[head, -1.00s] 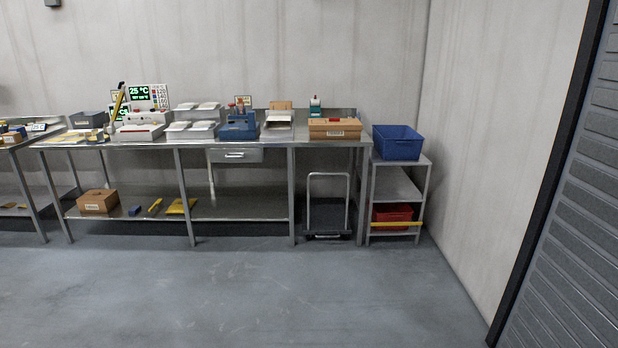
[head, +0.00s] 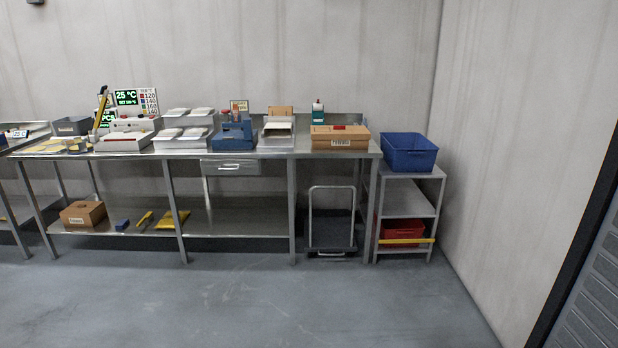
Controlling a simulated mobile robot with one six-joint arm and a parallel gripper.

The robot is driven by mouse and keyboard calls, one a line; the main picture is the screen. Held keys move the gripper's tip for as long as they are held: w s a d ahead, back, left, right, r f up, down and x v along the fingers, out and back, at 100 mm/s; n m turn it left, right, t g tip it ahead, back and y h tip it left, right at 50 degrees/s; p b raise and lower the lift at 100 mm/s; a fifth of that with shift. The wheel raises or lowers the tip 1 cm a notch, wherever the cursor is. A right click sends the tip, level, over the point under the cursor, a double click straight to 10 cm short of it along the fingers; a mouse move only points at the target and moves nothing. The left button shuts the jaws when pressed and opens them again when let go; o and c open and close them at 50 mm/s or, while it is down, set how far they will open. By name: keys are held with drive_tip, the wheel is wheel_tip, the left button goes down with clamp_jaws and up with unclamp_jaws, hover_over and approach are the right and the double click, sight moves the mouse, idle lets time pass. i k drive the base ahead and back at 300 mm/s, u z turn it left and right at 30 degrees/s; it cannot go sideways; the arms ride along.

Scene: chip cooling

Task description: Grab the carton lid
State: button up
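A brown carton (head: 340,142) with a white label stands near the right end of the steel table. Its top looks closed by a flat brown lid (head: 340,131) with a small red thing at the middle of it. A second, smaller brown carton (head: 83,213) with a label sits on the lower shelf at the left; whether it has a separate lid is too small to tell. My gripper is not in view.
The steel table (head: 270,156) carries a display, white trays and a blue device (head: 233,134). A cart (head: 332,232) stands beneath its right end. A blue crate (head: 408,151) tops the rack at right, with a red crate (head: 402,232) below. The floor ahead is clear.

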sight(318, 133)
drive_tip(key=u, duration=0.2)
drive_tip(key=i, duration=1.55)
drive_tip(key=u, duration=0.3)
drive_tip(key=i, duration=0.8)
drive_tip(key=u, duration=0.35)
drive_tip(key=i, duration=1.3)
drive_tip(key=u, duration=0.2)
